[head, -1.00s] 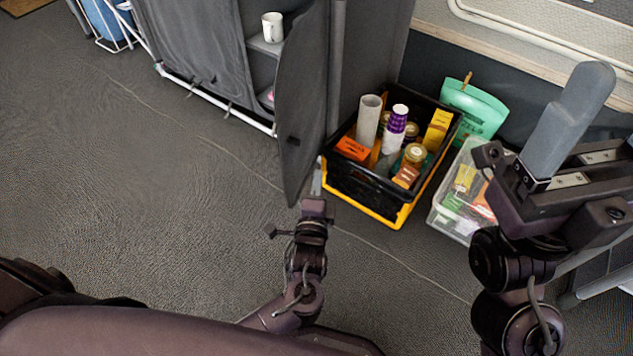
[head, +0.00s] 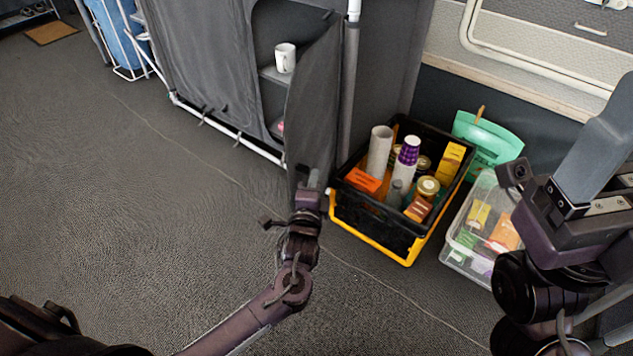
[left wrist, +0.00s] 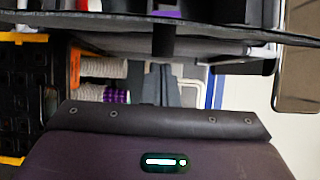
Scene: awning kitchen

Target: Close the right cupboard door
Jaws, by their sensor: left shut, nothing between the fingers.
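The right cupboard door (head: 312,105) is a dark grey panel standing partly open at the right side of the grey fabric cupboard (head: 205,65). The opening beside it still shows a shelf with a white mug (head: 285,58). My left gripper (head: 313,178) is shut and empty, at the lower outer face of the door; its tip overlaps the door in the head view, and I cannot tell if it touches. In the left wrist view the grey fingers (left wrist: 170,88) point away from me. My right gripper (head: 608,120) is raised at the right edge, partly cut off, away from the door.
A black and yellow crate (head: 375,232) with bottles, boxes and a paper roll stands close right of the door. The floor (head: 150,210) left of my arm is clear.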

